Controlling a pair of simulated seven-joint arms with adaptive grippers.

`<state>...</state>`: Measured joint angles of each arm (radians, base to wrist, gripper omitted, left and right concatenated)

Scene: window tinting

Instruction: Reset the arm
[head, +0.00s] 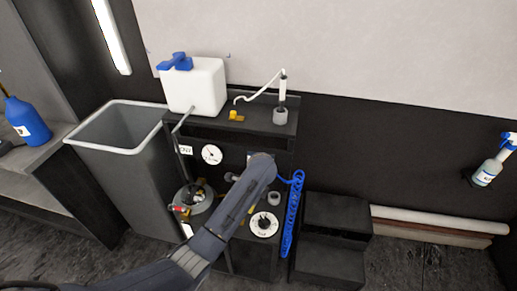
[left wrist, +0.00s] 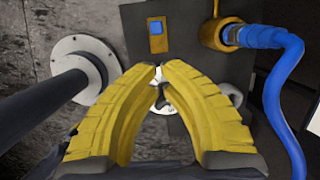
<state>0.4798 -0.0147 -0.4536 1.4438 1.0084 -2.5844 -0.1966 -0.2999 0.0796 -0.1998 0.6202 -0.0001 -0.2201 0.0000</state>
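My left arm (head: 215,235) comes in from the lower left of the head view and reaches to the front of the dark equipment cart (head: 262,268). Its gripper is hidden there behind the arm. In the left wrist view, the two yellow fingers of my left gripper (left wrist: 159,72) curve inward. Their tips nearly meet, and I see no object clearly held between them. A pale round part lies behind the tips, partly hidden by the fingers. My right arm and gripper are in neither view.
The cart carries a white tank (head: 205,88), a pressure gauge (head: 211,155) and a coiled blue hose (head: 292,215). The hose also shows close to the gripper's right (left wrist: 290,75). A grey bin (head: 120,125) stands left; black steps (head: 335,215) stand right.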

